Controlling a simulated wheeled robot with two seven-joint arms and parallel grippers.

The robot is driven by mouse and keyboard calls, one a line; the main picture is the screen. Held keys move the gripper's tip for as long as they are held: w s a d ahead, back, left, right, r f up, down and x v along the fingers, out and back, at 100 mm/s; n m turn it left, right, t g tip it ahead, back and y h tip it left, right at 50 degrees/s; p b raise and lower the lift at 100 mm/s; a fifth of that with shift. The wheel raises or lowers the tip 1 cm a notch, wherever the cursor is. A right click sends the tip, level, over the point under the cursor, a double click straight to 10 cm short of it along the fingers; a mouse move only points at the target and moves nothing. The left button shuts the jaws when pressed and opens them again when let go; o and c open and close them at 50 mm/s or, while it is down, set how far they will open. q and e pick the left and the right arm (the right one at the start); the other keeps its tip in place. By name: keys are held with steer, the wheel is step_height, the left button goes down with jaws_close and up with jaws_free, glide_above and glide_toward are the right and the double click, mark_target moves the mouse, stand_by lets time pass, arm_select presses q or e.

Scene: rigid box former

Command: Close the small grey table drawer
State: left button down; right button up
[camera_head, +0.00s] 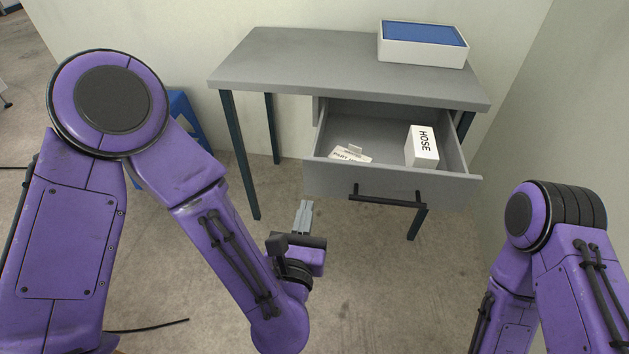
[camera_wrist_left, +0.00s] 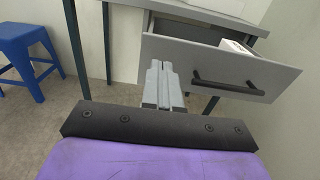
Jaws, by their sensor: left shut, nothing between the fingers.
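The grey table (camera_head: 300,62) stands against the wall. Its drawer (camera_head: 330,180) is pulled well out, with a black bar handle (camera_head: 387,198) on its front. The drawer front also shows in the left wrist view (camera_wrist_left: 172,50), with its handle (camera_wrist_left: 228,86) to the right of my fingers. My left gripper (camera_head: 303,214) is shut and empty, its grey fingertips below and in front of the drawer's left part in the head view. In the left wrist view the fingers (camera_wrist_left: 163,84) overlap the drawer front's left part; I cannot tell whether they touch it. My right gripper is out of view.
Inside the drawer are a white box marked HOSE (camera_head: 422,147) and a white labelled piece (camera_head: 350,154). A white bin with a blue top (camera_head: 422,44) stands on the table. A blue stool (camera_wrist_left: 30,55) is at the left. Walls stand behind and right.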

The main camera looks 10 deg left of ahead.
mark_target(316, 162)
arm_select(q)
steer(key=w+b, duration=0.8)
steer(key=w, duration=0.2)
steer(key=shift+w+f, duration=0.1)
steer(key=shift+w, duration=0.55)
steer(key=shift+a, duration=0.1)
